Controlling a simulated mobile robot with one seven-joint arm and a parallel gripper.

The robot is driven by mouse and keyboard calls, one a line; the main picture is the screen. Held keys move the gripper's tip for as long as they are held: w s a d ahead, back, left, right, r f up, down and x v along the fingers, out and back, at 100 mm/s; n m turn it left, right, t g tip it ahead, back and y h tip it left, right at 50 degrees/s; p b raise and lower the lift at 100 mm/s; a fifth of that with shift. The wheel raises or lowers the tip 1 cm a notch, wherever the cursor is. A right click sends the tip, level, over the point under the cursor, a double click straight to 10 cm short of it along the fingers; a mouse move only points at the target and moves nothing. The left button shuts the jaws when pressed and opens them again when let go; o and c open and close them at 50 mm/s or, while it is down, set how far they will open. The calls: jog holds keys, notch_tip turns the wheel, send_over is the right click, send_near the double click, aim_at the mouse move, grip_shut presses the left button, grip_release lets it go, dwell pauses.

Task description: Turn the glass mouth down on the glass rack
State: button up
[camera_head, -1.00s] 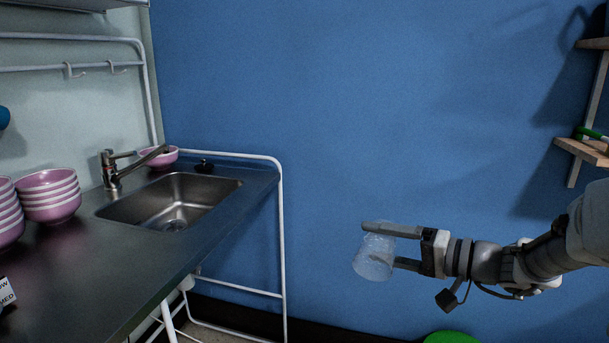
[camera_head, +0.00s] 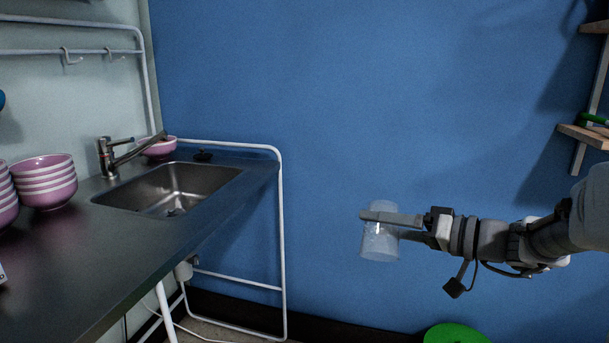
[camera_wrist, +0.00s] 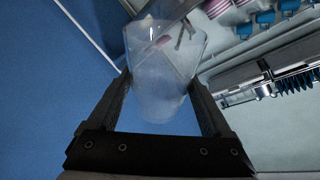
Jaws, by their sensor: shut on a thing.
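A clear glass (camera_head: 379,242) is held between the two fingers of my gripper (camera_head: 392,219) in the head view. It hangs in the air in front of the blue wall, to the right of the counter, and looks close to upright. I cannot tell for sure which end is its mouth. In the wrist view the glass (camera_wrist: 160,70) fills the space between the fingers of my gripper (camera_wrist: 163,98), which touch it on both sides. I do not see a glass rack that I can make out for certain in any view.
A steel counter (camera_head: 120,240) with a sink (camera_head: 170,187) and tap is on the left. Stacked pink bowls (camera_head: 47,180) stand on it. A white rail (camera_head: 281,230) edges the counter's end. A wooden shelf (camera_head: 585,136) is at the right. A green round object (camera_head: 455,334) is low down.

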jog(key=n, duration=0.9)
